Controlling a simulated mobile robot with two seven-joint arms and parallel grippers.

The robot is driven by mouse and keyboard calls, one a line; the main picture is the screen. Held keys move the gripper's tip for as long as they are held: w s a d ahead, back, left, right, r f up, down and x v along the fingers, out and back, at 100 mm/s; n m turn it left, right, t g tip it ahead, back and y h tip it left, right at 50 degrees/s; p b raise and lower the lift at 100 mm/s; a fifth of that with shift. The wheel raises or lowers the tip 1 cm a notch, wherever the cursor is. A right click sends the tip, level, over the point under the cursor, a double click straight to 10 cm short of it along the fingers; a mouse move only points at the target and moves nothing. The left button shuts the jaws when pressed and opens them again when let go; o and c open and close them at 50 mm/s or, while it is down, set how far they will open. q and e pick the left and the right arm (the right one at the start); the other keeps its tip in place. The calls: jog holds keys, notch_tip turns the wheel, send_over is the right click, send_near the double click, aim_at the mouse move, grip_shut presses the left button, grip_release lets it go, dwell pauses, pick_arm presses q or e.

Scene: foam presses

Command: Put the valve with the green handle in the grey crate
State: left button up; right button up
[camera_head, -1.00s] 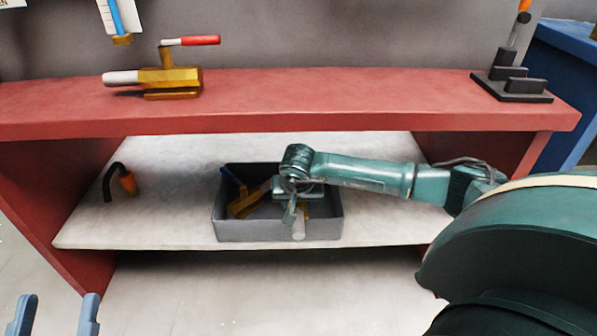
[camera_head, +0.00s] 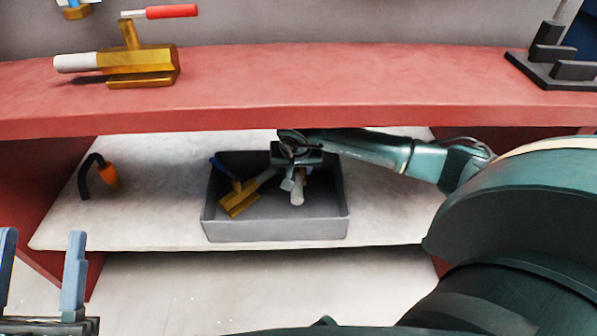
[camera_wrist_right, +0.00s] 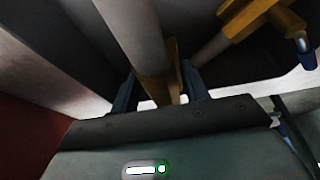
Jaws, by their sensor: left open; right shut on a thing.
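The grey crate (camera_head: 275,230) stands on the pale shelf under the red bench top. My right gripper (camera_head: 293,172) is over the crate's back part, shut on a brass valve with a whitish pipe (camera_head: 297,190). In the right wrist view the brass body of the held valve (camera_wrist_right: 155,85) sits between the fingers (camera_wrist_right: 160,97), with its thick pipe running upward. I see no green handle; the held valve's handle is hidden. A blue-handled valve (camera_head: 238,200) lies tilted in the crate's left side. My left gripper (camera_head: 40,240) is open and empty at the lower left.
A red-handled valve (camera_head: 140,63) stands on the red bench top (camera_head: 300,85), whose front edge overhangs the shelf (camera_head: 150,215). An orange and black item (camera_head: 108,174) lies on the shelf's left. A black stand (camera_head: 555,65) is at the upper right.

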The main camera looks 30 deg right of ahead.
aim_at(296, 177)
notch_tip(296, 177, down, 2)
jog(key=shift+b, duration=0.4)
pick_arm(q)
jog(key=r+m+h, duration=0.2)
jog(key=shift+d+h, duration=0.15)
jog(key=shift+h, duration=0.15)
pick_arm(e)
jog(key=shift+r, duration=0.1)
pick_arm(q)
jog(key=shift+s+r+m+h+b, duration=0.2)
jog(key=shift+m+h+b, duration=0.25)
jog(key=shift+m, duration=0.25)
pick_arm(e)
jog(key=shift+f, duration=0.7)
jog(key=o, duration=1.3)
jog(key=shift+s, duration=0.1)
pick_arm(q)
jog(key=shift+r, duration=0.25)
pick_arm(e)
jog(key=shift+o, duration=0.2)
